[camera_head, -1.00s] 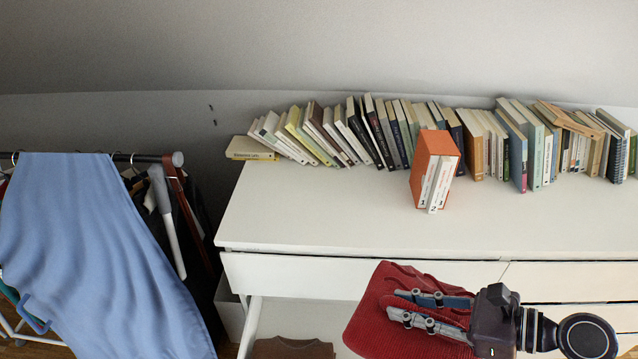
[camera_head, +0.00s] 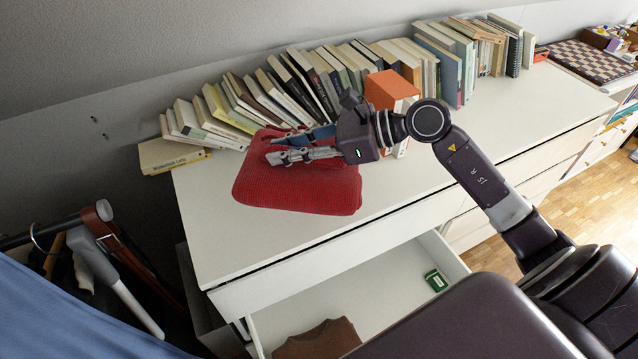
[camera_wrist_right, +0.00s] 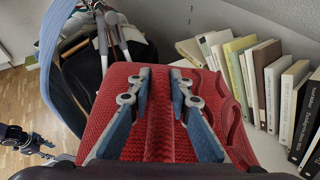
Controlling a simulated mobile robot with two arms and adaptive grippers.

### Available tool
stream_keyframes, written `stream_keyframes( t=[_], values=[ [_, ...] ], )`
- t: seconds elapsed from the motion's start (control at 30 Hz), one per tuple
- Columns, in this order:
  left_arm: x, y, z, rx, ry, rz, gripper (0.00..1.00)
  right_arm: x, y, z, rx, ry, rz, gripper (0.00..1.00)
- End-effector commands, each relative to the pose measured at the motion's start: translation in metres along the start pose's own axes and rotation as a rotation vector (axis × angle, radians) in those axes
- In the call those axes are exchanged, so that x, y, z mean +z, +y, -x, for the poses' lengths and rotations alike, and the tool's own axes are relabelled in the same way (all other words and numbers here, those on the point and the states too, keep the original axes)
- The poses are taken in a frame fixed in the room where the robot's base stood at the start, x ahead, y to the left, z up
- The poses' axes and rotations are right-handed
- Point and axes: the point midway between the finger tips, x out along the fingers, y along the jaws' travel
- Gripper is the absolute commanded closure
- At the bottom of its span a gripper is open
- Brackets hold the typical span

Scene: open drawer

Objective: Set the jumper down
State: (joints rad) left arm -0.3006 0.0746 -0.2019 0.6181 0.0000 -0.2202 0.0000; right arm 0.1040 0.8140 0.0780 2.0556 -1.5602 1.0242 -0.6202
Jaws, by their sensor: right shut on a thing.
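The red folded jumper (camera_head: 300,188) is over the left part of the white dresser top (camera_head: 225,235), in front of the row of books. It looks flat and level; I cannot tell if its underside touches the top. My right gripper (camera_head: 283,147) is shut on the jumper's upper folds. In the right wrist view a ridge of the jumper (camera_wrist_right: 160,135) runs between the two blue-grey fingers (camera_wrist_right: 160,85). A dark part at the lower left of that view seems to be my left gripper (camera_wrist_right: 30,142), over the floor; its fingers are too small to read.
Books (camera_head: 235,105) line the back edge; an orange boxed pair (camera_head: 390,90) stands right of the jumper. Below, an open drawer (camera_head: 375,285) holds a brown folded garment (camera_head: 318,342) and a small green box (camera_head: 436,281). A clothes rack (camera_head: 45,235) stands left.

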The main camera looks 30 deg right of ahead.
Motion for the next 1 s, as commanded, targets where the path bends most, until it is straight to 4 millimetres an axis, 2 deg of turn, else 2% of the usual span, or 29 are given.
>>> stream_keyframes(
  t=[0.03, 0.2, 0.33, 0.5, 0.57, 0.67, 1.0],
  values=[
    [0.001, 0.001, 0.0, 0.001, -0.001, 0.0, 0.6, 0.011, -0.015, 0.004, -0.024, 0.007, 0.003, 1.0],
    [0.002, 0.002, 0.001, 0.002, -0.003, -0.001, 0.6, 0.034, -0.055, 0.017, -0.1, 0.02, -0.034, 1.0],
    [0.002, 0.001, 0.001, 0.001, -0.003, -0.001, 0.6, 0.046, -0.077, 0.028, -0.149, 0.02, -0.057, 1.0],
    [0.002, -0.002, 0.001, -0.002, -0.003, -0.001, 0.6, 0.048, -0.09, 0.034, -0.18, 0.019, -0.075, 1.0],
    [0.002, -0.003, 0.002, -0.004, -0.003, -0.001, 0.6, 0.042, -0.092, 0.032, -0.182, 0.019, -0.08, 1.0],
    [0.002, -0.004, 0.004, -0.005, -0.002, 0.0, 0.6, 0.021, -0.09, 0.024, -0.18, 0.021, -0.085, 1.0],
    [-0.003, -0.006, 0.009, -0.007, 0.004, 0.001, 0.6, -0.06, -0.09, -0.008, -0.182, 0.017, -0.083, 1.0]
  ],
)
